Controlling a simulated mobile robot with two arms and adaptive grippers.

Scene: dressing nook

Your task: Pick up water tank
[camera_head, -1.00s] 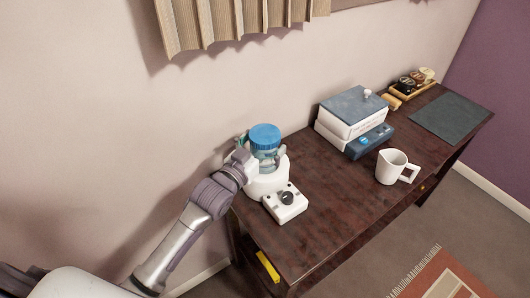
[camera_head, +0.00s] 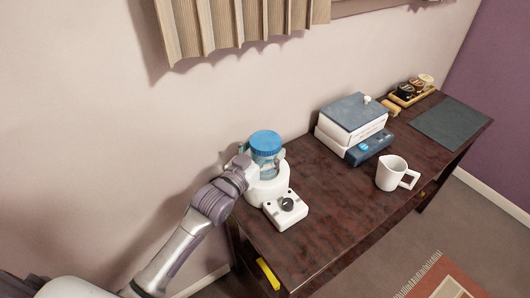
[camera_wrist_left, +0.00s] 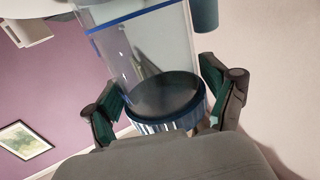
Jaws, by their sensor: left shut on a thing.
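The water tank (camera_head: 266,158) is a clear container with a blue lid, upright in a white appliance base (camera_head: 268,189) with a dark-knobbed front part. It sits at the near left end of the dark desk. My left gripper (camera_head: 262,165) is shut on the tank below its lid, coming from the left. In the left wrist view the dark blue lid (camera_wrist_left: 167,103) lies between the two green-padded fingers, with the clear wall beyond. Any gap between tank and base is not clearly visible. My right gripper is not in view.
A blue-and-white box-shaped device (camera_head: 352,125) stands against the wall. A white mug (camera_head: 392,173) is near the desk's front edge. A wooden tray with jars (camera_head: 411,92) and a dark mat (camera_head: 452,122) lie at the far end. The desk front (camera_head: 310,240) is clear.

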